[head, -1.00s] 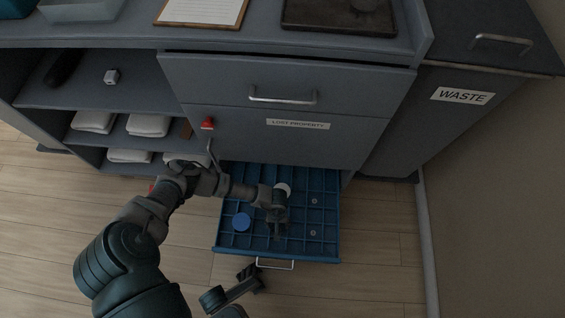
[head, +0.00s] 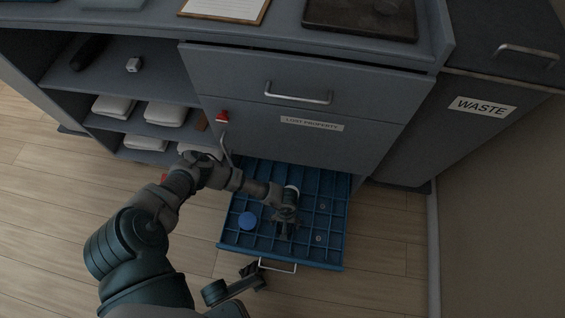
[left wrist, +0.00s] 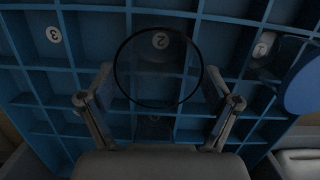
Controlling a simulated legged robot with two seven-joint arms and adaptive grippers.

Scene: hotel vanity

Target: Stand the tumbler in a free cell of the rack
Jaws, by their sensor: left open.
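The blue rack (head: 226,240) is a gridded drawer pulled out low under the counter. My left gripper (head: 286,230) is over its middle. In the left wrist view, my left gripper (left wrist: 158,98) is open, one finger on each side of a clear tumbler (left wrist: 158,106) with a dark round rim. A number 2 on the rack floor shows by the rim's far edge. I cannot tell whether the tumbler rests in a cell or whether the fingers touch it. The tumbler is not distinct in the head view. A dark part of mine, likely my right gripper (head: 250,277), is at the bottom.
A blue round object (head: 248,220) occupies the rack's left part; a blue edge (left wrist: 303,88) shows at the wrist view's right. Cells numbered 3 (left wrist: 54,34) and 1 (left wrist: 262,46) look empty. The cabinet front (head: 310,105) rises behind; a handle (head: 277,266) projects in front.

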